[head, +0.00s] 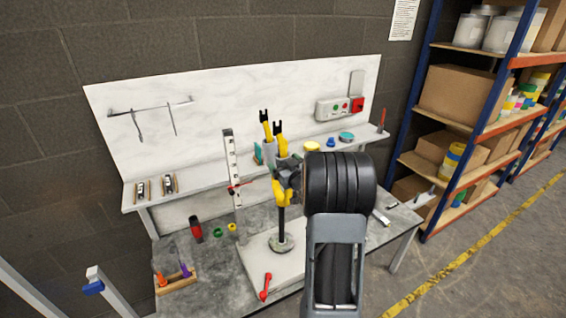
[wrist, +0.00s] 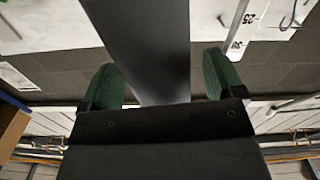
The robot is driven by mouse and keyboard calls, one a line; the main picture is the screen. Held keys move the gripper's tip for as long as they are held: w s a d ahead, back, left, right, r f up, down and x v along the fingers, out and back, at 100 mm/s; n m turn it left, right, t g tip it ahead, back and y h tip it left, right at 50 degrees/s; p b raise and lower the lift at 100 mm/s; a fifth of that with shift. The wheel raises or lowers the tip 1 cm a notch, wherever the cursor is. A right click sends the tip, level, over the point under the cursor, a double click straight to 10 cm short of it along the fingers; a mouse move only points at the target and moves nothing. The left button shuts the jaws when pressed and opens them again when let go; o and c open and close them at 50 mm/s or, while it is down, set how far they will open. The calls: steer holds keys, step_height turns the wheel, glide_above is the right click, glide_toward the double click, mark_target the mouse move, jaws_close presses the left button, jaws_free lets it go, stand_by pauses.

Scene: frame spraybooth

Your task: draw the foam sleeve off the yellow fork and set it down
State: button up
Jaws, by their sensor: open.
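The yellow fork (head: 278,191) stands upright on the bench stand, its two legs ending in black tips at the top. Grey sleeves (head: 281,147) surround both legs midway; I cannot tell from the head view which one is the foam sleeve. My gripper (head: 285,174) is at the fork, just below the grey sleeves and partly hidden by my arm. In the wrist view, its green-padded fingers (wrist: 160,80) are open. A broad dark grey piece, probably a sleeve, extends between them with a gap on each side; contact is not visible.
The stand's round base (head: 281,243) sits on a pale board on the bench. An upright ruler (head: 231,165) stands left of the fork. A red-handled tool (head: 265,287) lies in front. Small bench items sit at the left, and a raised shelf (head: 165,196) runs behind.

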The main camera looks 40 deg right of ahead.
mark_target(283, 155)
steer(key=shift+w, duration=0.3)
steer(key=c, duration=1.1)
steer(key=shift+r, duration=0.2)
steer(key=shift+a+r+p, duration=0.2)
steer(key=shift+r+p, duration=0.25)
steer(key=shift+r, duration=0.5)
steer(key=shift+a+r+p, duration=0.2)
steer(key=shift+r+p, duration=0.2)
steer(key=shift+r, duration=0.5)
steer(key=shift+w+r, duration=0.1)
steer(key=shift+r, duration=0.1)
steer(key=shift+w+a+r+p, duration=0.15)
steer(key=shift+r+p, duration=0.15)
steer(key=shift+r, duration=0.35)
steer(key=shift+s+a+r+p, duration=0.1)
steer(key=shift+a+r+p, duration=0.15)
steer(key=shift+r, duration=0.35)
steer(key=shift+w+a+r+p, duration=0.1)
steer(key=shift+r+p, duration=0.25)
steer(key=shift+r, duration=0.3)
